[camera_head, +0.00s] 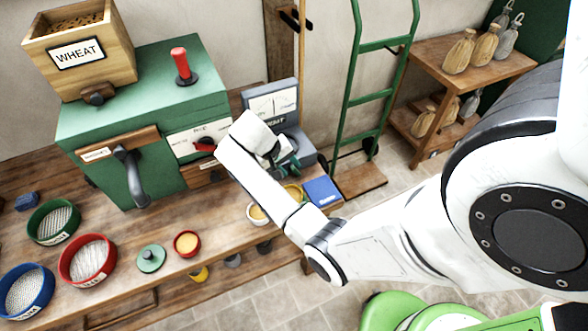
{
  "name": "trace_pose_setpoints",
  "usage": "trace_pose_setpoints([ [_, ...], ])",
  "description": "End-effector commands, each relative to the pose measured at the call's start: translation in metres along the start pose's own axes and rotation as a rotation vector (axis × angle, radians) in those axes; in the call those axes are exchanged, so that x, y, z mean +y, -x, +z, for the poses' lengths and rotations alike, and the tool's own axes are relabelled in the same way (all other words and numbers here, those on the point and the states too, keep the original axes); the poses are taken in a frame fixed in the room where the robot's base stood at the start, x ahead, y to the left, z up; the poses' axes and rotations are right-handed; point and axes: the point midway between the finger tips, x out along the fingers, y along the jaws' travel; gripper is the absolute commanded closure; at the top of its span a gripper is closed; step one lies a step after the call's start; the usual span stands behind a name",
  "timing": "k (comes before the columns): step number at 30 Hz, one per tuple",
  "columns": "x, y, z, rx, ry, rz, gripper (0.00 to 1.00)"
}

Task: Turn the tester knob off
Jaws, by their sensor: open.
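The tester, a grey box with a white dial panel (272,101), stands on the wooden bench to the right of the green mill. Dark lettering below the dial is partly covered by my arm. My white arm reaches in from the right and bends down over the tester's front. My gripper (287,165) is at the tester's lower front, with its dark fingers open. The tester's knob cannot be made out; my wrist and gripper cover that part. Whether the fingers touch the tester cannot be told.
The green mill (145,85) has a red knob (205,145), a red-topped lever (182,66) and a wheat hopper (75,48). Small bowls (257,214) and a blue booklet (322,191) lie near my gripper. Sieves (87,259) stand at left. A green hand truck (378,95) stands behind.

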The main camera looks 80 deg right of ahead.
Motion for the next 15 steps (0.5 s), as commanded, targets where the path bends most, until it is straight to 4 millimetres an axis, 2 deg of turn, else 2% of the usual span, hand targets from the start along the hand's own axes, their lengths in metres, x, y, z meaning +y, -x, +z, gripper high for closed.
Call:
trace_pose_setpoints([
  [6,0.001,-0.031,0.000,-0.001,0.000,0.000,0.60],
  [15,0.000,-0.044,0.000,0.001,0.000,0.000,0.60],
])
